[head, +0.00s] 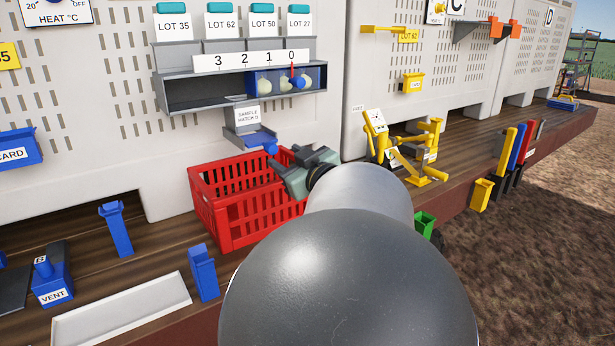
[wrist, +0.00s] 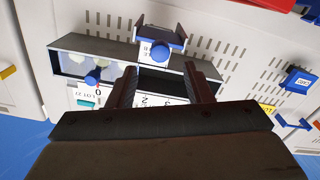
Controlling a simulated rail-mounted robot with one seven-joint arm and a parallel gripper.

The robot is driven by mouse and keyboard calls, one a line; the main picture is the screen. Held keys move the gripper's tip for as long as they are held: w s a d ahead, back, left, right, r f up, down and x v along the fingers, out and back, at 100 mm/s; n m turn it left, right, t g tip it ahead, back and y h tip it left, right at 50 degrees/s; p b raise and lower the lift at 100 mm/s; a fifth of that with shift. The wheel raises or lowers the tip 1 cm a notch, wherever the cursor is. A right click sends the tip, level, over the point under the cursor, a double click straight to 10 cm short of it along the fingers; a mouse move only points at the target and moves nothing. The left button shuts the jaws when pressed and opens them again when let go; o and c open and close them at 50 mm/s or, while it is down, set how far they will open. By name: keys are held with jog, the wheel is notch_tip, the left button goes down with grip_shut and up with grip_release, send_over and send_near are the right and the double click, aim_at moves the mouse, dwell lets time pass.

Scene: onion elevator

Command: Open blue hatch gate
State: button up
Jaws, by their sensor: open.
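The blue hatch gate (head: 258,138) is a small flat plate with a round blue knob (head: 271,149). It sits at the mouth of a grey chute under the label "SAMPLE HATCH B" (head: 247,115). In the wrist view the scene is upside down, and the blue gate knob (wrist: 160,52) shows in front of the chute, just past and between my fingertips. My gripper (head: 284,165) is open and empty, close below and to the right of the knob in the head view. My gripper (wrist: 165,75) does not hold the knob; the exact gap is unclear.
A red crate (head: 225,215) stands below the chute, behind my gripper. Above is a grey scale box (head: 215,93) with another blue knob (head: 299,82) at 0. A yellow lever stand (head: 425,155) is to the right. Blue posts (head: 116,230) stand at left.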

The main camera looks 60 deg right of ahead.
jog(key=v, duration=0.9)
jog(key=shift+s, duration=0.15)
jog(key=shift+a, duration=0.1)
